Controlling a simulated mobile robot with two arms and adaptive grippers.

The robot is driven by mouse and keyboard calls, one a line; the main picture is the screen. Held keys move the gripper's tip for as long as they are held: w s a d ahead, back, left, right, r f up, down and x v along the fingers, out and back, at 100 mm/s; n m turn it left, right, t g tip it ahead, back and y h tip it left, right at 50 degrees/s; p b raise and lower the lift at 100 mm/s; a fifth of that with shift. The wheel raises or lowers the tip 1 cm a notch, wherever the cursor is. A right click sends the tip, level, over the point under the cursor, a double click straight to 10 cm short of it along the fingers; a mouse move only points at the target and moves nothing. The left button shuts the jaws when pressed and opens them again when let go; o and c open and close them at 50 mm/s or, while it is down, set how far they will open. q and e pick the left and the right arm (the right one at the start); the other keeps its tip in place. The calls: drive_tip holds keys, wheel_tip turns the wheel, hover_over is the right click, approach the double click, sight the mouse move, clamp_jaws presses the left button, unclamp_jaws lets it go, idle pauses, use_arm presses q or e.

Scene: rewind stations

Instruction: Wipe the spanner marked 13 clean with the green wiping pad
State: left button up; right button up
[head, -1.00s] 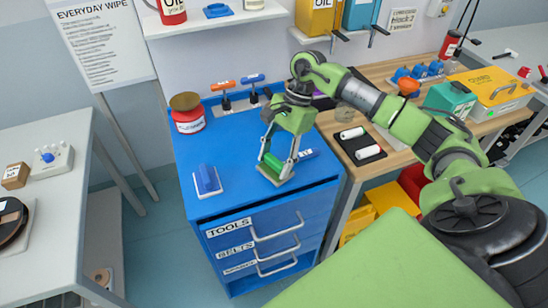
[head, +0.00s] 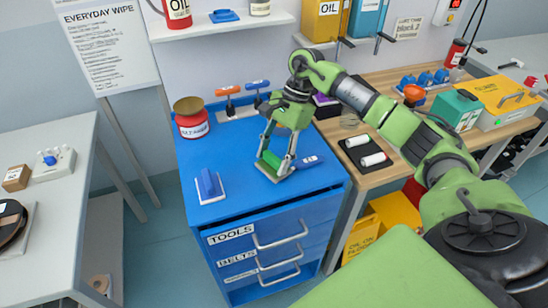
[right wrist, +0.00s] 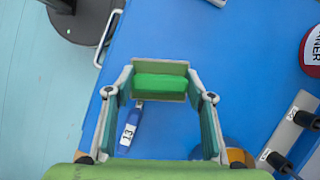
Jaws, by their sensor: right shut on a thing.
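My right gripper (head: 276,160) is shut on the green wiping pad (head: 268,159), which has a green grip and a pale base. It holds the pad low at the top of the blue cabinet (head: 235,150). In the right wrist view the pad (right wrist: 160,83) sits between the fingertips (right wrist: 160,90). The blue spanner marked 13 (right wrist: 130,128) lies on the cabinet top, with one end at the pad's edge. It also shows in the head view (head: 308,162), right of the pad. Its far part is hidden, and I cannot tell whether the pad touches it. My left gripper is not in view.
A blue-handled pad (head: 210,185) lies left on the cabinet top. A red cleaner tin (head: 191,122) and a rack with orange and blue handles (head: 243,103) stand at the back. A wooden bench (head: 385,130) adjoins on the right.

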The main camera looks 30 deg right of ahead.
drive_tip(key=shift+s+a, duration=0.15)
drive_tip(key=shift+s, duration=0.75)
drive_tip(key=shift+s+a, duration=0.15)
drive_tip(key=shift+s, duration=0.75)
drive_tip(key=shift+r+p, duration=1.55)
drive_tip(key=shift+r, duration=2)
